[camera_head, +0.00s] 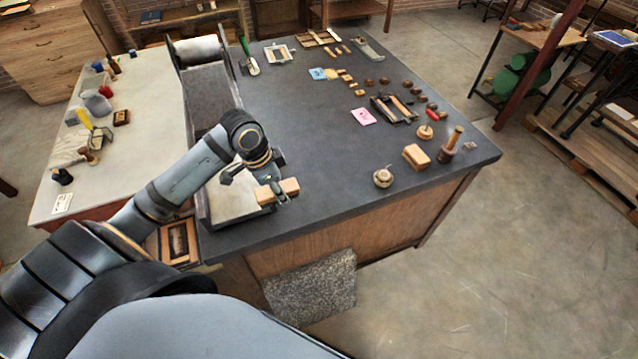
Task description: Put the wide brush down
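My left arm comes in from the left, and its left gripper (279,193) is at the near edge of the dark worktop (330,200). The gripper is shut on a pale wooden block, which looks like the wide brush (265,195). The fingers cover its middle, and both wooden ends stick out. The brush appears just above or at the worktop, right of the press bed; I cannot tell whether it touches. Any bristles are hidden. My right gripper is not in view.
The press bed (232,205) lies left of the gripper. A round pale item (382,178), a wooden block (416,156) and a wooden-handled tool (450,143) stand to the right. Several small tools and blocks lie farther back. Bare worktop lies between the gripper and the round item.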

